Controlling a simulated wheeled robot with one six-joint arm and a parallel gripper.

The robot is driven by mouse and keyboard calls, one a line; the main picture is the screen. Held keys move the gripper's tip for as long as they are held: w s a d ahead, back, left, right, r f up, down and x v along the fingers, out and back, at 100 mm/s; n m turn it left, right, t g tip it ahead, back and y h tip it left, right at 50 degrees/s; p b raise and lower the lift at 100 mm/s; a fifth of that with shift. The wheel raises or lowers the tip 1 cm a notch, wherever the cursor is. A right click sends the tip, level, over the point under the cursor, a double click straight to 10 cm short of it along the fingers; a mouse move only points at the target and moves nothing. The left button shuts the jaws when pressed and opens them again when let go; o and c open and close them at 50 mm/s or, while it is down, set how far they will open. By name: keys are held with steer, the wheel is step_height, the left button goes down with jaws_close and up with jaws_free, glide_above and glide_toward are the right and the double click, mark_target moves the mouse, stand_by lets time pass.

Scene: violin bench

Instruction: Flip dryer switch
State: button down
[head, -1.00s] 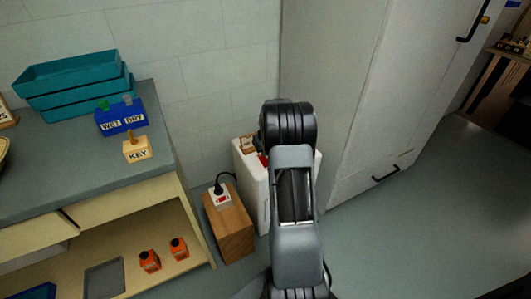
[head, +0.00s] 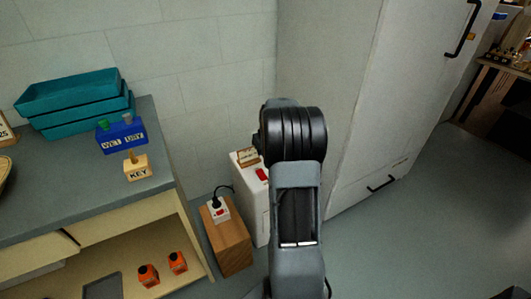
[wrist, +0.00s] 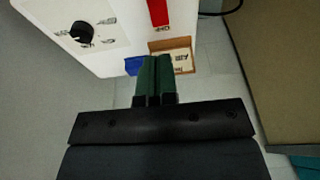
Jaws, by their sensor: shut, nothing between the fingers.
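The white dryer unit (head: 252,212) stands on the floor beside the tall cabinet, partly hidden by my arm. Its red switch (head: 262,174) shows on top. In the wrist view the white panel (wrist: 118,52) carries the red switch (wrist: 158,12) at the top edge, cut off by the frame, and a black knob (wrist: 82,33) at the left. My gripper (wrist: 155,60) is shut and empty, with green fingers pointing toward the panel's edge, apart from the switch in the picture. In the head view the fingers are hidden behind my arm.
A small wooden frame with a label (head: 247,156) is at the dryer's back; it shows in the wrist view (wrist: 184,68). A wooden block (head: 232,246) with a power strip (head: 217,209) and black cord stands left. A grey-topped bench (head: 80,195) is further left. Floor is clear at right.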

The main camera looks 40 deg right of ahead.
steer(key=s+a+r+n, duration=0.1)
steer(key=s+a+r, duration=0.2)
steer(key=a, duration=0.4)
steer(key=s+a+r, duration=0.2)
steer(key=s+a, duration=0.2)
steer(key=a, duration=0.4)
steer(key=s+a+r+n, duration=0.1)
steer(key=s+a+r, duration=0.2)
steer(key=a, duration=0.4)
steer(key=s+a+f, duration=0.1)
steer(key=s+a, duration=0.5)
steer(key=s, duration=0.2)
steer(key=shift+f, duration=0.2)
steer(key=shift+s+a, duration=0.1)
